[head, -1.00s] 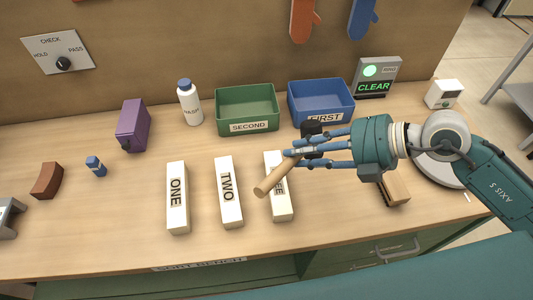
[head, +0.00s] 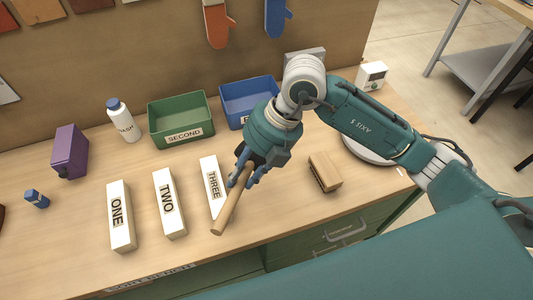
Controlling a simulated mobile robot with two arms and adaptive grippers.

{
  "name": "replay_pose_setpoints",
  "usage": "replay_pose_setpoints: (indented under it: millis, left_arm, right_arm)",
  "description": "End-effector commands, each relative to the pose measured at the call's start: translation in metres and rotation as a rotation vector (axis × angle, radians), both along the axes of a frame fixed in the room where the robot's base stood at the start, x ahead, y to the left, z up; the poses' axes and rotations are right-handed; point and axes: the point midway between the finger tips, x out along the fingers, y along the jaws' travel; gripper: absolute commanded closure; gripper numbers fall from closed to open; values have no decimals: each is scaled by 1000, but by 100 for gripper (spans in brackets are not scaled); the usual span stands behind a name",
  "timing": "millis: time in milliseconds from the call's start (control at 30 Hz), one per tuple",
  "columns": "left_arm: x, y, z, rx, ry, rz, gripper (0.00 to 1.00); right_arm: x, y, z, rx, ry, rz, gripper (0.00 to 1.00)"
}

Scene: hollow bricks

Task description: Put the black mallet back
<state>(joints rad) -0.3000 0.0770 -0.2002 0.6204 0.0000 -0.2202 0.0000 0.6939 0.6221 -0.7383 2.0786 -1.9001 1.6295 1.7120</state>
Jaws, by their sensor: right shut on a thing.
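My right gripper (head: 246,178) is shut on the black mallet. Its pale wooden handle (head: 231,207) slants down to the left, beside and partly over the lower part of brick THREE (head: 211,180). The mallet's black head is mostly hidden by my fingers and wrist. I cannot tell whether the mallet touches the bench. Brick ONE (head: 121,232) and brick TWO (head: 168,210) lie to the left of THREE, all white with black lettering. My left gripper is out of view.
A green SECOND bin (head: 160,132) and a blue FIRST bin (head: 232,104) stand behind, the blue one partly hidden by my arm. A wooden block with dark bristles or slots (head: 326,168) lies right of the gripper. A white bottle (head: 122,125) and purple box (head: 72,150) stand left.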

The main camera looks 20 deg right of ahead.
Motion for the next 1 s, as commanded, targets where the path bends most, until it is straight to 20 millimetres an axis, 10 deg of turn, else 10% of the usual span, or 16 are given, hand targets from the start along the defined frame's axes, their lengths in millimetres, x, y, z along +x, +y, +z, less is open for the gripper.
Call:
replay_pose_setpoints:
  millis: [300, 700, 1000]
  left_arm:
    - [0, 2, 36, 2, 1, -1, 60]
    - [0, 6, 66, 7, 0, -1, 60]
    - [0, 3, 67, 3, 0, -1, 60]
  right_arm:
    - [3, 35, -43, -257, 47, 365, 100]
    - [72, -68, -49, -510, 16, 651, 100]
    - [88, -96, -46, -545, 9, 686, 100]
